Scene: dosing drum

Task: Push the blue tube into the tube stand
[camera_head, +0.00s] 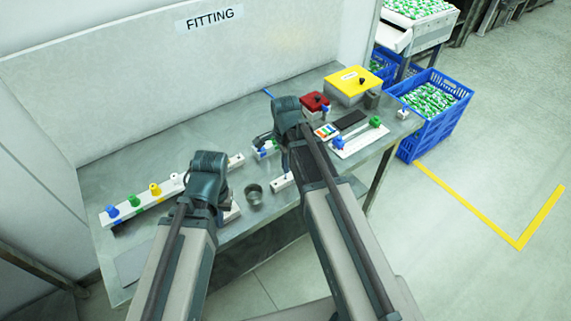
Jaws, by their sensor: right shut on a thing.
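My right gripper (266,140) is over the middle of the bench, turned away from the camera and partly hidden by its own wrist. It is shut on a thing. A small blue piece (262,152), which looks like the blue tube, shows at its fingers, over or in a small white block that may be the tube stand. The wrist hides the contact, so I cannot tell how deep the tube sits. My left gripper (208,190) is over the front left of the bench, seen from behind; its fingers are hidden. A white piece (232,214) shows beside it.
A white rack (147,206) with blue, green, yellow and white caps lies at the left. A grey cup (254,194) stands between the arms. A white board (360,140), red box (315,104) and yellow box (353,84) are at the right. Blue crates (412,142) stand beyond.

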